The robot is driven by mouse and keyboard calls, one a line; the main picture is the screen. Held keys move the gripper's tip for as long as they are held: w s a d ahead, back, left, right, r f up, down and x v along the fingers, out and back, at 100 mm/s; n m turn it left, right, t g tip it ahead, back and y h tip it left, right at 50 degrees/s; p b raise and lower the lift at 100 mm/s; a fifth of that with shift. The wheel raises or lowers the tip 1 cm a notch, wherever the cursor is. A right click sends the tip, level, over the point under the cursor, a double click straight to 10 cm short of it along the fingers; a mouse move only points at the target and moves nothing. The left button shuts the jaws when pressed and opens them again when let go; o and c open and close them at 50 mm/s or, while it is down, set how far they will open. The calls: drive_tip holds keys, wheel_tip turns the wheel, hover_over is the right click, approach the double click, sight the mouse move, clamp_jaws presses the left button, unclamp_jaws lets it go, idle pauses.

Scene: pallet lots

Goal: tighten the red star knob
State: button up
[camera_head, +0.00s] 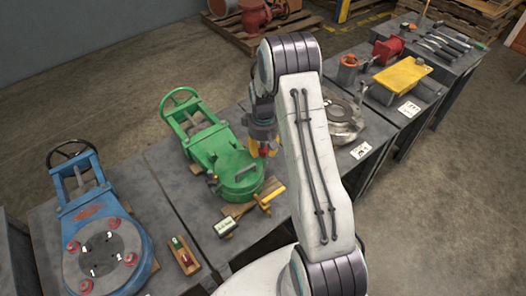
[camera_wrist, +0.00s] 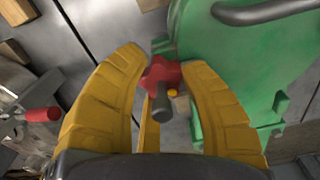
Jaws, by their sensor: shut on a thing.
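The red star knob (camera_wrist: 163,72) sits at the edge of the green valve body (camera_wrist: 240,60) in the wrist view, with a dark grey stem or bolt beside it. My wrist and arm hide most of the knob there.
A blue valve (camera_head: 92,205) stands at the left. A yellow-handled tool (camera_head: 268,197) and a small tagged box (camera_head: 226,227) lie in front of the green valve. A grey metal part (camera_head: 345,122) is to the right. A red-handled piece (camera_wrist: 40,114) shows at the wrist view's left.

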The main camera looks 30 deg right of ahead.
drive_tip(key=m, duration=0.1)
drive_tip(key=m+b, duration=0.1)
drive_tip(key=m, duration=0.2)
drive_tip(key=shift+s+a+f+m+b, duration=0.15)
drive_tip(key=shift+s+f+m+b, duration=0.15)
drive_tip(key=shift+s+b, duration=0.05)
drive_tip(key=shift+m+b, duration=0.5)
drive_tip(key=shift+m, duration=1.4)
drive_tip(key=shift+a, duration=0.1)
drive_tip(key=o, duration=1.1)
drive_tip(key=shift+w+r, duration=0.15)
drive_tip(key=shift+r, duration=0.05)
drive_tip(key=shift+o, duration=0.2)
drive_tip(key=shift+r, duration=0.1)
drive_tip(key=shift+w+r, duration=0.1)
drive_tip(key=shift+r, duration=0.15)
wheel_tip(320, 180, up, 11)
drive_tip(key=shift+r, duration=0.2)
